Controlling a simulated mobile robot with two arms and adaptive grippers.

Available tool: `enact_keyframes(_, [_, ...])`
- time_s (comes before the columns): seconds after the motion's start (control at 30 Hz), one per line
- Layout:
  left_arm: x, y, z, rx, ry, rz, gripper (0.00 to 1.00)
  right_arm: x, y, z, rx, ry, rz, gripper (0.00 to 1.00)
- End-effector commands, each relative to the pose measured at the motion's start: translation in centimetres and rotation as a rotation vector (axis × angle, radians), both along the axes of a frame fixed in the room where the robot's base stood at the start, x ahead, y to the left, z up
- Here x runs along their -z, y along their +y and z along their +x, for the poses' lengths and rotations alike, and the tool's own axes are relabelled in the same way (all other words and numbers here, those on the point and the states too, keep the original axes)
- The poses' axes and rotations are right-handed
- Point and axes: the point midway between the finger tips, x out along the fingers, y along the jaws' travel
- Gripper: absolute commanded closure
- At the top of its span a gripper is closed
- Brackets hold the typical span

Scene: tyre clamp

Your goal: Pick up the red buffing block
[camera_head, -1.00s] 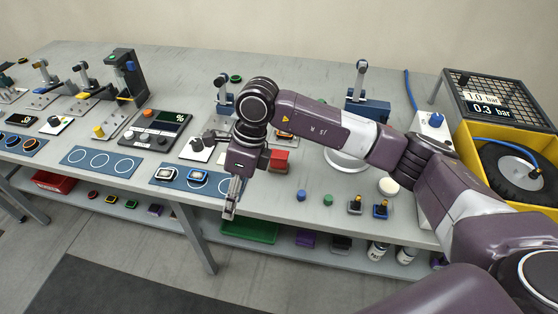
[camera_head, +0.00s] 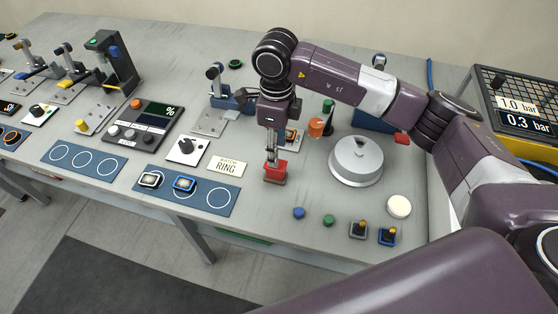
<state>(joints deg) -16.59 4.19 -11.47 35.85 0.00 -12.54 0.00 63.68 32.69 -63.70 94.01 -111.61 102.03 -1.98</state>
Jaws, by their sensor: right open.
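The red buffing block (camera_head: 275,174), with a brown lower part, sits on the grey bench right of the "MATCH RING" label. My right gripper (camera_head: 272,159) points down at it from above. Its fingers are open, with their tips at the block's top. I cannot tell whether they touch it. The gripper hides part of the block's top and the bench behind. My left gripper is not in view.
A round silver pedestal (camera_head: 356,160) stands right of the block, with an orange cylinder (camera_head: 316,127) behind. Blue (camera_head: 299,213) and green (camera_head: 329,220) buttons sit in front. A blue mat (camera_head: 219,197) with two ring pieces lies left. A clear strip separates block and buttons.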

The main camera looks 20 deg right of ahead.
Motion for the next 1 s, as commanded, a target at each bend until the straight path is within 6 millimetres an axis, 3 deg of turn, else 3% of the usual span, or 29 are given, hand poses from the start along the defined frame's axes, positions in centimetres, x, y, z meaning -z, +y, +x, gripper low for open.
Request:
enact_keyframes(0.4, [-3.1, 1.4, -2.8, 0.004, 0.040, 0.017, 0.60, 4.4, 0.3, -1.1, -0.001, 0.006, 0.000, 0.58])
enact_keyframes(0.6, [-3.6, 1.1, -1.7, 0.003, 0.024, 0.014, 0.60, 6.6, 0.4, -0.9, -0.002, 0.002, 0.001, 0.58])
enact_keyframes(0.83, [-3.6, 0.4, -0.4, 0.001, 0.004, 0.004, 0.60, 6.8, 0.4, -0.9, -0.002, -0.001, 0.001, 0.58])
enact_keyframes(1.0, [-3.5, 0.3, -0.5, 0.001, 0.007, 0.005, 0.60, 6.8, 0.4, -0.9, -0.002, -0.001, 0.001, 0.77])
